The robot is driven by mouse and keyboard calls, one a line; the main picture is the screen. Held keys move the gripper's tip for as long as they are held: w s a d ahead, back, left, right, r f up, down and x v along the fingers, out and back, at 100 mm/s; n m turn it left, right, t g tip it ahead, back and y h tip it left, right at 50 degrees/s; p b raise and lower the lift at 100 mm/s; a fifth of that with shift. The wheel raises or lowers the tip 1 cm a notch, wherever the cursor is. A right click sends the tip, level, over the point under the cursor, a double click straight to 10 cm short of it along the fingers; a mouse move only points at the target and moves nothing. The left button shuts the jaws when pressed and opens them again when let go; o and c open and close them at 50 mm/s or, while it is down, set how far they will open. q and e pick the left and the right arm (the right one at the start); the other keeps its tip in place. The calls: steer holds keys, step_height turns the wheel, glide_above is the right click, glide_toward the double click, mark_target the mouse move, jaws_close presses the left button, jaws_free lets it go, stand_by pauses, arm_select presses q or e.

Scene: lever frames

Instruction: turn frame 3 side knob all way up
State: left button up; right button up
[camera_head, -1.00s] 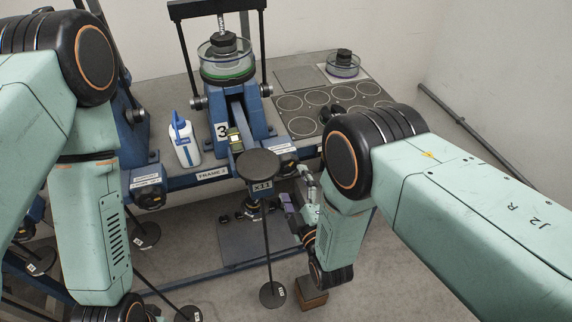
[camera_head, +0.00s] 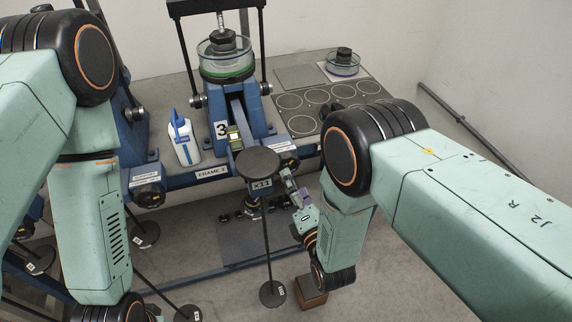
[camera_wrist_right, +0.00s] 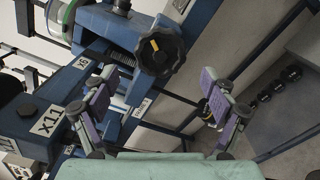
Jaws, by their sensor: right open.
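Frame 3 (camera_head: 221,130) is the blue stand with a white "3" label, at the back centre of the head view. Its side knob (camera_wrist_right: 160,50) is black and lobed with a yellow mark, and shows large in the right wrist view. In the head view the knob is mostly hidden behind the round black X11 post top (camera_head: 257,163). My right gripper (camera_head: 296,190) is below and right of frame 3's control box (camera_head: 284,145). In the right wrist view its purple-padded fingers (camera_wrist_right: 161,78) are spread and empty, with the knob beyond and between them. My left gripper is out of view.
The X11 post stands left of my right gripper, close to it. A white and blue bottle (camera_head: 184,140) stands left of frame 3. A brown block (camera_head: 310,291) is on the floor below my right arm.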

mark_target(287, 166)
steer(key=b+x, duration=0.2)
steer(key=x, duration=0.4)
steer(key=shift+w+a, duration=0.1)
steer(key=shift+w, duration=0.35)
steer(key=shift+c, duration=1)
steer(key=c, duration=1.4)
steer(key=shift+c, duration=0.2)
steer(key=shift+w+a, duration=0.1)
